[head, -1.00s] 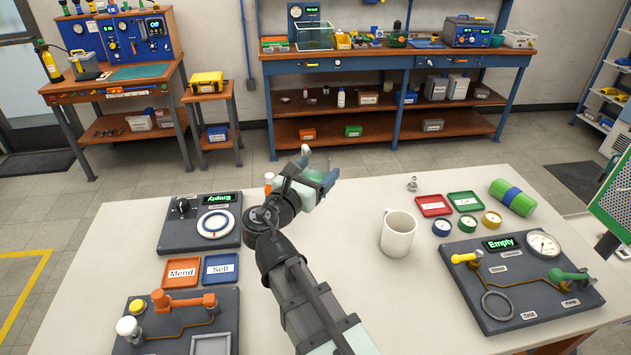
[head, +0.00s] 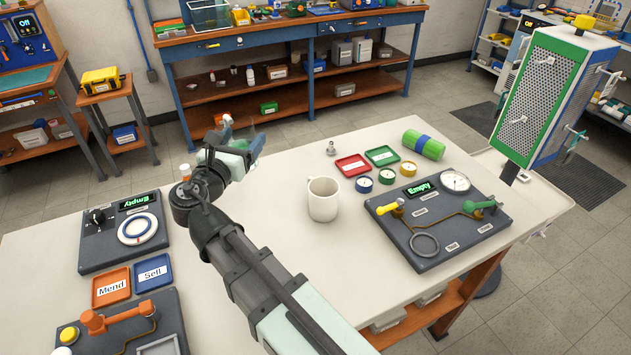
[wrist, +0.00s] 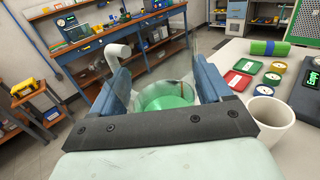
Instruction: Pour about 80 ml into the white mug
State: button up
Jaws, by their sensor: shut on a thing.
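The white mug (head: 323,199) stands upright on the table, right of my gripper, with its handle at the upper left. In the wrist view the mug (wrist: 267,118) shows at the lower right, apart from the gripper. My gripper (head: 240,143) is raised over the far part of the table. In the wrist view its two blue fingers are shut on a clear vessel (wrist: 168,98) with green liquid in it. In the head view the vessel (head: 254,147) is partly hidden by the gripper. I cannot tell how full the mug is.
Right of the mug lie a red tray (head: 352,166), a green tray (head: 382,156), small round gauges (head: 387,177) and a green cylinder (head: 424,145). A dark panel (head: 440,225) reading "Empty" stands at the right. Another panel (head: 124,229) and the Mend (head: 111,287) and Sell (head: 152,274) trays are at the left.

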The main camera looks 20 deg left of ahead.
jog(key=w+d+f+m+g+h, duration=0.15)
jog(key=w+f+m+h, duration=0.4)
jog(key=w+f, duration=0.7)
jog(key=shift+s+d+r+m+g+h, duration=0.15)
jog(key=shift+s+d+m+g+h, duration=0.35)
jog(key=shift+d+h, duration=0.5)
jog(key=shift+s+d+r+m+g+h, duration=0.1)
jog(key=shift+s+d+m+g+h, duration=0.4)
jog(key=shift+h, duration=0.85)
jog(key=shift+s+d+r+m+g+h, duration=0.15)
jog(key=shift+s+d+m+g+h, duration=0.25)
jog(key=shift+d+h, duration=0.65)
jog(key=shift+a+r+m, duration=0.1)
jog(key=shift+a+m, duration=0.05)
jog(key=shift+m, duration=0.1)
jog(key=s+d+r+m+g+y, duration=0.1)
jog(key=d+r+m+y, duration=0.3)
jog(key=m, duration=0.5)
jog(key=shift+s+r, duration=0.2)
jog(key=shift+s, duration=0.05)
